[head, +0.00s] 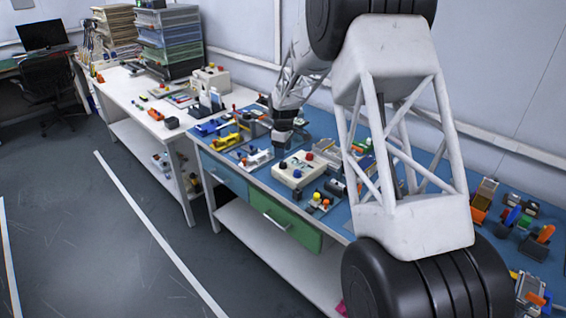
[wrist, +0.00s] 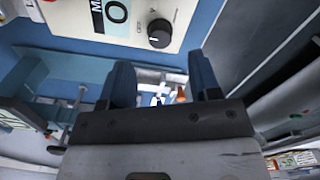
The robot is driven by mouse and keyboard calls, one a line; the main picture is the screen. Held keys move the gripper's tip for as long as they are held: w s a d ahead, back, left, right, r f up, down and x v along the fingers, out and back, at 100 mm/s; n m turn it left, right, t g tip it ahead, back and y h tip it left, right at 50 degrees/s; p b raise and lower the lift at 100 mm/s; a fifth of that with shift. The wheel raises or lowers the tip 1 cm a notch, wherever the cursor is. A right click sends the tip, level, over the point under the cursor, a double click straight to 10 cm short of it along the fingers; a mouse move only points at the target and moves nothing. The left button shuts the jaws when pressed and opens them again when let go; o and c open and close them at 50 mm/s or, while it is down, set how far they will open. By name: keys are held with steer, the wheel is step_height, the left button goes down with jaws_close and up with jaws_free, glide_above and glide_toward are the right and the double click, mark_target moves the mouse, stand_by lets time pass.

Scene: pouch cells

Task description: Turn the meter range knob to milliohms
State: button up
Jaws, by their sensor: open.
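The knob lies beyond the fingertips, clear of both.
The blue bench top (head: 325,122) is crowded with small fixtures around my gripper. A yellow part (head: 226,141) and blue parts (head: 207,128) lie left of it. Another cream box (head: 210,80) and stacked drawers (head: 170,42) stand on the white table. My arm hides part of the bench.

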mark_target(283, 163)
steer(key=shift+f, duration=2.85)
steer(key=shift+c, duration=0.3)
steer(key=c, duration=0.9)
steer(key=shift+o, duration=0.2)
